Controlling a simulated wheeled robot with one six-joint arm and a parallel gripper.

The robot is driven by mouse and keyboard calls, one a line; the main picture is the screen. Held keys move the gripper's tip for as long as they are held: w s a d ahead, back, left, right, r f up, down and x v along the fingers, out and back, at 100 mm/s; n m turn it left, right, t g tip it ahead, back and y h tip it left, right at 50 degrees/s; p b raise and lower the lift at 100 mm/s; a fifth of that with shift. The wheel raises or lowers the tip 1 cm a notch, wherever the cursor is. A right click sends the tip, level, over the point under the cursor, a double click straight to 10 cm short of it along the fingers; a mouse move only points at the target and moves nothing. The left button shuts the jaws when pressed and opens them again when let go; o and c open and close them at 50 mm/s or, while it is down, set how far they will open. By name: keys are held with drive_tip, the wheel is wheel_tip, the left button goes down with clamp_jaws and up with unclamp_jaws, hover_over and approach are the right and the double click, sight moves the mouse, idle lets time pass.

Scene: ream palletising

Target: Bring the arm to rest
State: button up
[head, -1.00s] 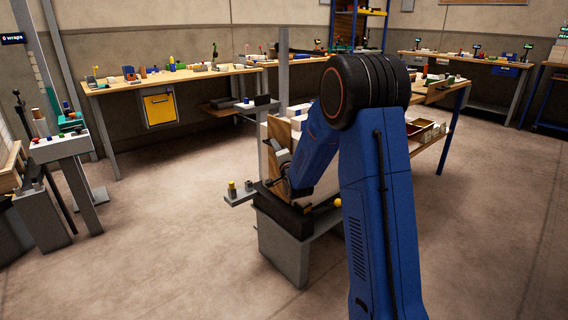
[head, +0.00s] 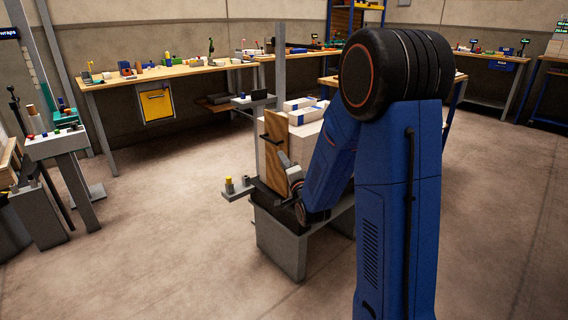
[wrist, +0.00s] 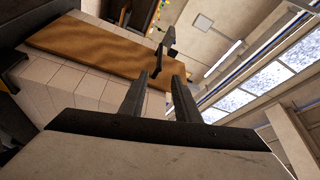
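My blue arm reaches forward and down in the head view, ending beside a wooden board (head: 277,150) that stands upright with a dark handle. The fingers of my gripper are hard to make out there. In the wrist view, my gripper (wrist: 160,78) has its two dark fingers apart, with nothing visibly held between them. The wooden board (wrist: 95,45) also shows there, with a dark handle (wrist: 166,45) beyond the fingertips; contact cannot be told. White ream packs (head: 307,138) stand behind the board, and pale blocks (wrist: 70,85) lie along it in the wrist view.
A grey stand (head: 283,245) supports the board and packs, with a post (head: 282,90) beside it. A small side shelf (head: 237,189) holds yellow and dark items. Workbenches (head: 170,73) line the back wall. Open floor (head: 170,230) lies in front and to the left.

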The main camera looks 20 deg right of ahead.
idle(0.4)
drive_tip(key=s+a+n+g, duration=0.2)
drive_tip(key=s+n+g, duration=0.3)
drive_tip(key=s, duration=0.9)
drive_tip(key=s+a+n+g+y, duration=0.1)
drive_tip(key=s+n+g, duration=0.3)
drive_tip(key=s, duration=1.1)
drive_tip(key=s+a+n+g, duration=0.4)
drive_tip(key=s+n+g, duration=0.1)
drive_tip(key=s, duration=1)
drive_tip(key=shift+s+r+n+g, duration=0.15)
drive_tip(key=shift+r+n+g, duration=0.2)
drive_tip(key=shift+n, duration=0.45)
